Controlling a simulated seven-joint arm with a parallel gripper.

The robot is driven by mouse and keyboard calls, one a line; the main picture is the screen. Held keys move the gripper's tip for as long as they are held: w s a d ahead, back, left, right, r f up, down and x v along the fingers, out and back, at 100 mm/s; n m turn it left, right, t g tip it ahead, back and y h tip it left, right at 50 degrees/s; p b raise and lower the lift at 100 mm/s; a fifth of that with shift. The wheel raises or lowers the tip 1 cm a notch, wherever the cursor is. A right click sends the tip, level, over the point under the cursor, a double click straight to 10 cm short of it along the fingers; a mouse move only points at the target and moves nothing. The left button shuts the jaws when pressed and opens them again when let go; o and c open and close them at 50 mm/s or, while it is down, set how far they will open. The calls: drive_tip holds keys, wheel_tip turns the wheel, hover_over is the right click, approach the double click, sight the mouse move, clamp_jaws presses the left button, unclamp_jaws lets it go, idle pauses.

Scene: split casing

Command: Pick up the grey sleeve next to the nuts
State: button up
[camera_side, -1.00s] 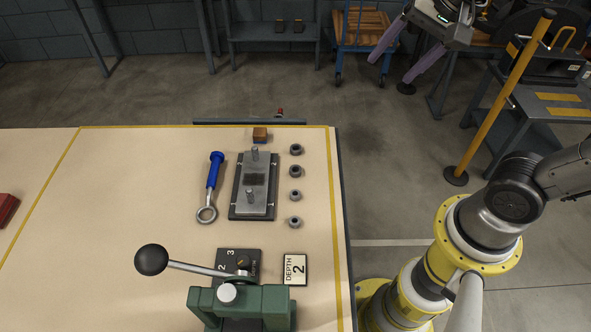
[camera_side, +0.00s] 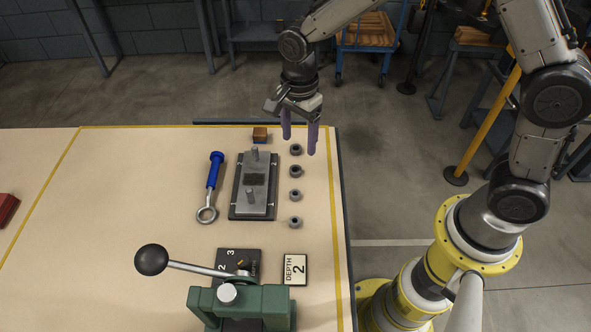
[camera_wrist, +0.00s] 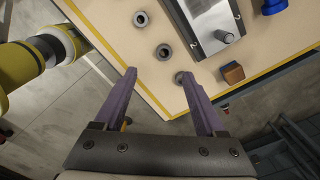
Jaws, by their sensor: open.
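Several small grey ring-shaped pieces stand in a column right of the flat metal plate assembly; I cannot tell which is the sleeve and which are nuts. In the side view they run from the farthest piece (camera_side: 296,150) through the second (camera_side: 295,171) and third (camera_side: 295,196) to the nearest (camera_side: 294,222). My gripper (camera_side: 299,145) is open and empty, with purple fingers pointing down above the far end of the column. In the wrist view the farthest piece (camera_wrist: 180,78) shows beside the right fingertip of my gripper (camera_wrist: 158,73), partly hidden. Two others (camera_wrist: 164,51) (camera_wrist: 141,18) lie beyond.
The plate assembly (camera_side: 243,202) with upright pins is left of the column. A brown block (camera_side: 260,134) sits behind it. A blue-handled ring tool (camera_side: 213,175), a green lever press (camera_side: 240,300) and a "DEPTH 2" card (camera_side: 294,269) are nearby. The table's right edge is close.

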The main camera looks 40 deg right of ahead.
hover_over(295, 165)
drive_tip(key=s, duration=0.2)
drive_tip(key=f, duration=0.4)
drive_tip(key=shift+w+a+f, duration=0.15)
drive_tip(key=shift+a, duration=0.1)
drive_tip(key=shift+w+a+f, duration=0.1)
drive_tip(key=shift+w+f, duration=0.1)
drive_tip(key=shift+f, duration=1.1)
drive_tip(key=shift+w+a+f, duration=0.1)
drive_tip(key=shift+w+f, duration=0.05)
drive_tip(key=shift+f, duration=1.15)
clamp_jaws()
